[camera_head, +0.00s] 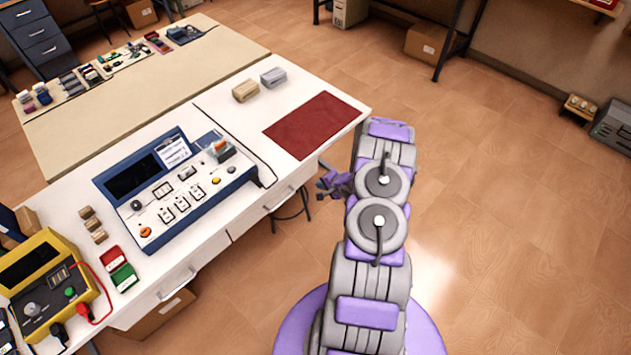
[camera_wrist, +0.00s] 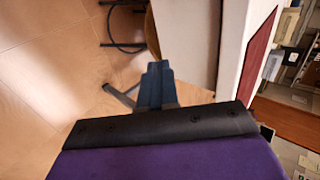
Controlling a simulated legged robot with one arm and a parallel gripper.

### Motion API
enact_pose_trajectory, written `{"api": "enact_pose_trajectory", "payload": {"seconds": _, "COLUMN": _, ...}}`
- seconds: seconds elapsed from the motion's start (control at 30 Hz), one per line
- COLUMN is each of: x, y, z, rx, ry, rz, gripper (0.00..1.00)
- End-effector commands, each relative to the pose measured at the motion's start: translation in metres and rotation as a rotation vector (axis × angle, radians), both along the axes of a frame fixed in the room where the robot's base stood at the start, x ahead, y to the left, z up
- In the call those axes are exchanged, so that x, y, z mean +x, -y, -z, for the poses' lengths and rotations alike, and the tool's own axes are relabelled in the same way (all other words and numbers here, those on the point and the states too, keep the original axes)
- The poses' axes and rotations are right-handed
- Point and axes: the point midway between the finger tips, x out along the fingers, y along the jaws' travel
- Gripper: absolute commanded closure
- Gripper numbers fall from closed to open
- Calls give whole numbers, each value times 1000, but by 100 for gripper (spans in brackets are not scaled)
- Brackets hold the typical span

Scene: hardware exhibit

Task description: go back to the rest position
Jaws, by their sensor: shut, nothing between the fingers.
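My arm reaches forward over the floor at the right of the white table (camera_head: 215,115) in the head view. My gripper (camera_head: 327,178) sticks out to the left of the arm, beside the table's right end, and looks small and partly hidden. In the wrist view my gripper (camera_wrist: 157,70) shows as two dark fingers pressed together, shut with nothing between them. It points past the table's side (camera_wrist: 188,35), with floor to its left.
On the table are a blue control panel (camera_head: 170,180), a yellow meter (camera_head: 45,285), a red mat (camera_head: 312,124) and small blocks (camera_head: 245,91). A stool (camera_head: 290,208) stands partly under the table. The floor (camera_head: 500,200) to the right is clear.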

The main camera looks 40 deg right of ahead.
Motion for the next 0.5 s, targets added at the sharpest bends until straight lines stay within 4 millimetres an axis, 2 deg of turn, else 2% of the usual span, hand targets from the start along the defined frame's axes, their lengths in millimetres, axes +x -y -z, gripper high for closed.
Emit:
{"api": "enact_pose_trajectory", "payload": {"seconds": 0.03, "x": -7, "y": 1, "z": -10, "rx": -2, "ry": 1, "rz": 4, "gripper": 100}}
{"api": "enact_pose_trajectory", "payload": {"seconds": 0.2, "x": -25, "y": 1, "z": -25, "rx": -2, "ry": 0, "rz": 5, "gripper": 100}}
{"api": "enact_pose_trajectory", "payload": {"seconds": 0.5, "x": -33, "y": 8, "z": -28, "rx": 6, "ry": -1, "rz": 1, "gripper": 100}}
